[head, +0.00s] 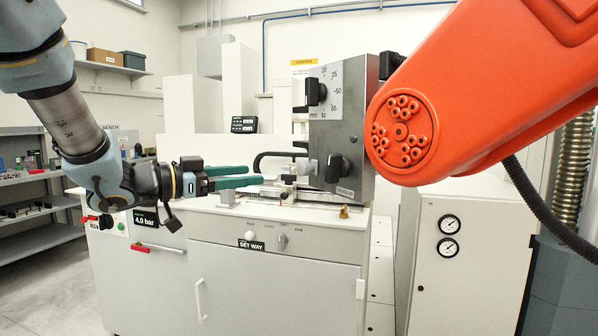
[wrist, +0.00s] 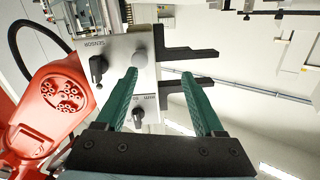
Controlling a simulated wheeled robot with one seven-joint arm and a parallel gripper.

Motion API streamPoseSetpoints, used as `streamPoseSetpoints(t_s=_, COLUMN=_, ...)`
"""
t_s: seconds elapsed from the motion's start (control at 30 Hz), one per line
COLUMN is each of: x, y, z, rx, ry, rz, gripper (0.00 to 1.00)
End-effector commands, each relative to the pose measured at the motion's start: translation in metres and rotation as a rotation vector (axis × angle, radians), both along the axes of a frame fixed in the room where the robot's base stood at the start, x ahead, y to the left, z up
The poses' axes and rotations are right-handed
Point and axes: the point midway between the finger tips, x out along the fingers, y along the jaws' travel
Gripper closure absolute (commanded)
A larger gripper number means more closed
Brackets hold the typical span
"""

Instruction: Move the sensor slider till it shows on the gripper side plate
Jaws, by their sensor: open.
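The grey side plate (head: 345,120) stands on the cabinet top in the head view, with a printed scale in mm. A lower black knob (head: 337,168) sits by a small label. In the wrist view the plate (wrist: 122,48) carries the word SENSOR beside one black knob, the sensor slider (wrist: 98,68). A second knob (wrist: 138,114) sits by other print; the head view shows an upper knob (head: 316,92). My gripper (head: 255,175) has green fingers, apart and empty, left of the plate. In the wrist view my gripper (wrist: 159,76) overlaps the plate's edge; contact is unclear.
Black jaw-like bars (wrist: 190,52) stick out from the plate. A large orange robot arm (head: 480,95) hangs close on the plate's right. A small brass weight (head: 344,212) stands on the cabinet top (head: 310,213).

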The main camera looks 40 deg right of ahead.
Motion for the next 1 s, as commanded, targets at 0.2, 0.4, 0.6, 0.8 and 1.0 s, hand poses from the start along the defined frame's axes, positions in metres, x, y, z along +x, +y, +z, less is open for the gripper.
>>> streamPoseSetpoints(t_s=0.2, x=-0.029, y=-0.013, z=0.008, rx=-0.03, ry=0.008, rz=-0.126, gripper=0.3)
streamPoseSetpoints(t_s=0.4, x=-0.035, y=-0.044, z=0.009, rx=-0.029, ry=0.009, rz=-0.127, gripper=0.3)
streamPoseSetpoints(t_s=0.6, x=-0.042, y=-0.08, z=0.01, rx=-0.029, ry=0.008, rz=-0.124, gripper=0.3)
streamPoseSetpoints(t_s=0.8, x=-0.046, y=-0.104, z=0.008, rx=-0.029, ry=0.007, rz=-0.121, gripper=0.3)
streamPoseSetpoints(t_s=1.0, x=-0.047, y=-0.111, z=0.007, rx=-0.029, ry=0.007, rz=-0.119, gripper=0.3)
